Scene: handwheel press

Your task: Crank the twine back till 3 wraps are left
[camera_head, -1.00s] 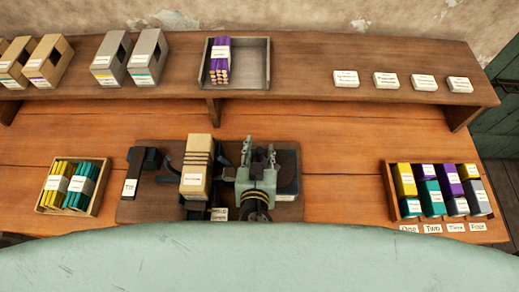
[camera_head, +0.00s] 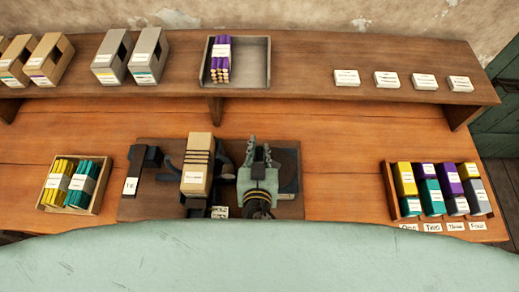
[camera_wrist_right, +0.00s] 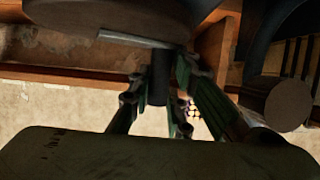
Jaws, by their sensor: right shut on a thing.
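A tan block (camera_head: 197,172) with several dark twine wraps around its upper part stands on the dark wooden base (camera_head: 150,211) in the head view. My right gripper (camera_head: 259,150) is to the right of it, over the base. In the right wrist view its fingers close around a dark upright handle peg (camera_wrist_right: 158,80) below a large round disc (camera_wrist_right: 110,15). The peg is hidden in the head view. My left gripper is in neither view.
A crate of yellow and teal bundles (camera_head: 104,190) stands at the left, a box of coloured blocks (camera_head: 389,185) at the right. A shelf (camera_head: 310,60) with holders and white cards runs behind. The table between the base and the right box is clear.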

